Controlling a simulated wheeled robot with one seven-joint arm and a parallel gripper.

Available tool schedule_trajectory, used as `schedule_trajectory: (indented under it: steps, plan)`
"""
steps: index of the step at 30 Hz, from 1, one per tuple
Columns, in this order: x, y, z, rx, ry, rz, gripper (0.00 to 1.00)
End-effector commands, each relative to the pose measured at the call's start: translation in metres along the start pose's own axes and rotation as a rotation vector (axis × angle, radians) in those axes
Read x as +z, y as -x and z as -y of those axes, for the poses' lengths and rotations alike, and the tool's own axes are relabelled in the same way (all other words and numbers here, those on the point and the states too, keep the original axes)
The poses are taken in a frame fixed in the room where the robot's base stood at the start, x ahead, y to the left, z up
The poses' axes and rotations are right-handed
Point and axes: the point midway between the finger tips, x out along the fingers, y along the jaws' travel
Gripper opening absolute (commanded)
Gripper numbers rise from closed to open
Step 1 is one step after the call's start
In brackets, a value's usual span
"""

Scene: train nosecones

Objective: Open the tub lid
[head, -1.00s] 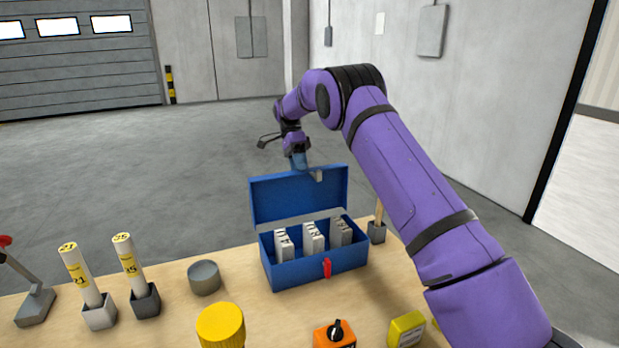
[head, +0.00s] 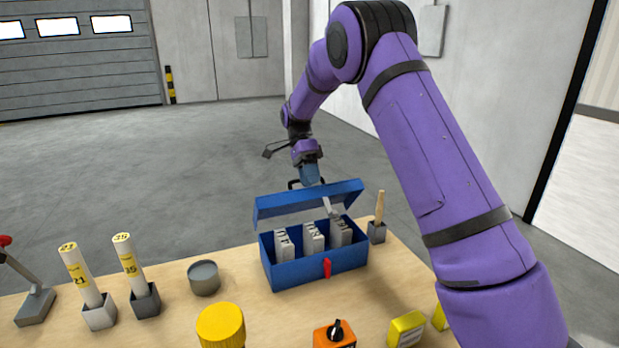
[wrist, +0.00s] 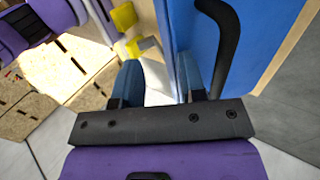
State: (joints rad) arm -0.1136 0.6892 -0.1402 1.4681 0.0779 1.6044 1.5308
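No part is labelled a tub. The lid also fills the right of the wrist view (wrist: 265,25), with a black handle (wrist: 222,50). My gripper (head: 313,182) is at the lid's upper edge. In the wrist view its two blue fingers (wrist: 160,82) are apart, beside the lid. A grey piece crosses in front of the lid; I cannot tell whether it is a fingertip.
Several grey labelled blocks (head: 313,240) stand in the box. A round grey tub (head: 204,279) and a yellow-capped container (head: 221,326) stand left and in front. White tubes (head: 80,275) stand further left. A wooden-handled tool (head: 380,206) stands close at the box's right.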

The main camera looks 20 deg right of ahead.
Motion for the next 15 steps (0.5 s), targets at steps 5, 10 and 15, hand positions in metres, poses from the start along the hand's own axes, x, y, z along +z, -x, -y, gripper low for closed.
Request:
schedule_trajectory:
  steps: [5,10,15]
  plan:
    - [0.0,0.0,0.0,-0.001,0.0,0.0,0.38]
    - [-0.003,0.015,-0.004,-0.105,-0.001,0.002,0.38]
    - [-0.012,0.054,-0.015,-0.372,-0.004,0.004,0.38]
